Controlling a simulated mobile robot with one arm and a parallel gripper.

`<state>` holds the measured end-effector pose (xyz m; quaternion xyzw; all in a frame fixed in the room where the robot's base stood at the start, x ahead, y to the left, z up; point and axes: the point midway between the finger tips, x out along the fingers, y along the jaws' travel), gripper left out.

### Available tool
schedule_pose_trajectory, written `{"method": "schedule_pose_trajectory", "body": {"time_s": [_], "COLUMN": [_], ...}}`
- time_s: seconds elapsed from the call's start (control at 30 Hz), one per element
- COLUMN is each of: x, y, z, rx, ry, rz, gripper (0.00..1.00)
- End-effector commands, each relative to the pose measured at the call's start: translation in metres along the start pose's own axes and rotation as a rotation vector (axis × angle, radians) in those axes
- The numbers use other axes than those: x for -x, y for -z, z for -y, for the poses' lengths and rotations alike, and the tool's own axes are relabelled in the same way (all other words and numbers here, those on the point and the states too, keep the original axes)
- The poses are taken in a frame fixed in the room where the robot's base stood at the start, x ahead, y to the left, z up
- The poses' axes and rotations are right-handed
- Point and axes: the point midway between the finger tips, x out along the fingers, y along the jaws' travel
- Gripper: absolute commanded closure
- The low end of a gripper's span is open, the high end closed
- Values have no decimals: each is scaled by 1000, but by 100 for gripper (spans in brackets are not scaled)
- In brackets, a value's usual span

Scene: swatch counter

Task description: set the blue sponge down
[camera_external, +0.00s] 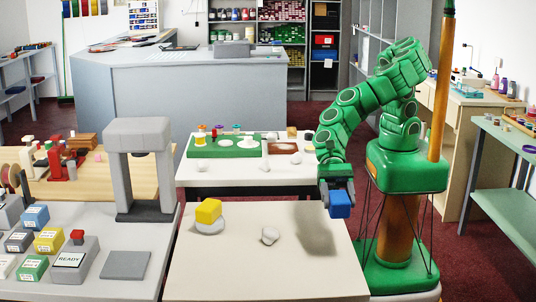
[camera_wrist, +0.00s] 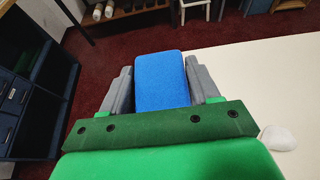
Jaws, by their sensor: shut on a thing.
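The blue sponge (camera_external: 340,204) is held in my gripper (camera_external: 338,192) above the right part of the near pale table (camera_external: 265,260). A shadow lies on the tabletop to the left of the sponge. In the wrist view the blue sponge (camera_wrist: 162,82) sits between the two grey fingers of my gripper (camera_wrist: 162,88), with a finger on each side. The pale tabletop (camera_wrist: 270,75) shows to the right in that view, and dark red floor shows beyond the sponge.
A yellow block (camera_external: 208,210) rests on a white round piece (camera_external: 210,227) at the table's left. A white lump (camera_external: 270,235) lies near the middle. A grey arch (camera_external: 140,165) stands further left. A second white table (camera_external: 240,177) with a green tray (camera_external: 223,147) is behind. The table's front is clear.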

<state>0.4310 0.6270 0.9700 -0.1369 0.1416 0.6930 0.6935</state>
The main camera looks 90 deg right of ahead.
Motion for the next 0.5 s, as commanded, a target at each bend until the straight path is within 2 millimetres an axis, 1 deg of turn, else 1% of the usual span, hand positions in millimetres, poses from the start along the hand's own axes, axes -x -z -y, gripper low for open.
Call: {"method": "schedule_pose_trajectory", "body": {"time_s": [0.03,0.1,0.3,0.5], "x": [0,0,3,8], "y": [0,0,-1,-1], "z": [-8,-18,-42,-57], "rx": [1,1,3,5], "ry": [-2,-4,-3,1], "rz": [-2,-2,1,3], "gripper": [68,68,68,68]}}
